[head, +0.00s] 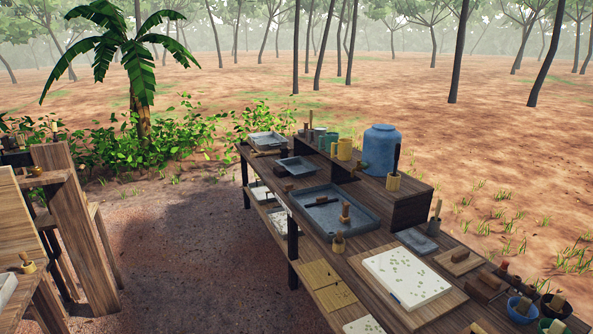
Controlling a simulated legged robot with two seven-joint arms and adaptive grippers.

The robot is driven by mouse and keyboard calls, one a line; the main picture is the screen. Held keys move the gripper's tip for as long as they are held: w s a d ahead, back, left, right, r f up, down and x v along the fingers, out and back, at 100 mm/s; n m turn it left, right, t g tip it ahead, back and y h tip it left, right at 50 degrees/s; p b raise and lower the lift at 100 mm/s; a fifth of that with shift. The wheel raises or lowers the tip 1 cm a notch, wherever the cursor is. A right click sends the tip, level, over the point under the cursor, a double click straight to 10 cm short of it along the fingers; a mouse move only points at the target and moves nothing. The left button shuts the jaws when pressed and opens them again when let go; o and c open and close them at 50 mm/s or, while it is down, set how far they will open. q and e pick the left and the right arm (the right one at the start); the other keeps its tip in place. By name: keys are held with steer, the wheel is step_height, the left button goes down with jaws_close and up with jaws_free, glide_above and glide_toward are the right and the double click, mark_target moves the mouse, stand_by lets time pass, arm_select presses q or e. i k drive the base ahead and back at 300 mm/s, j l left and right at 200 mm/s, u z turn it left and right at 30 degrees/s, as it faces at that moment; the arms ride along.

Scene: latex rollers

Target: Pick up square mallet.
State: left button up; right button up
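Neither of my grippers shows in the head view. No object can be told for certain as the square mallet at this size. A small wooden block with a short handle (460,255) lies on a flat board at the right part of the long table. A darker brown block (489,280) lies to the right of it, near other small tools.
The long wooden table (378,236) holds a grey tray (362,223), a white slab with green specks (420,290) and a blue bowl (521,309). A blue jar (381,150) stands on a raised shelf. Another wooden bench (70,215) is at the left. Bare ground (180,250) lies between.

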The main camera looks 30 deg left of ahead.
mark_target(283, 152)
steer(key=i+j+u, duration=0.6)
steer(key=i+j, duration=0.25)
steer(key=i+j+u, duration=0.35)
steer(key=i, duration=0.15)
steer(key=i+j+u, duration=0.15)
steer(key=i+u, duration=0.15)
steer(key=i, duration=0.2)
steer(key=i+u, duration=0.3)
steer(key=i, duration=1.3)
steer(key=i+j+z, duration=0.1)
steer(key=i, duration=0.95)
steer(key=i+j+z, duration=0.1)
steer(key=i+z, duration=0.3)
steer(key=i+j+z, duration=0.15)
steer(key=i+z, duration=0.25)
steer(key=i+j+z, duration=0.2)
steer(key=z, duration=0.25)
steer(key=i+j+z, duration=0.2)
steer(key=j+z, duration=0.2)
steer(key=i+j+z, duration=0.2)
steer(key=j+z, duration=0.2)
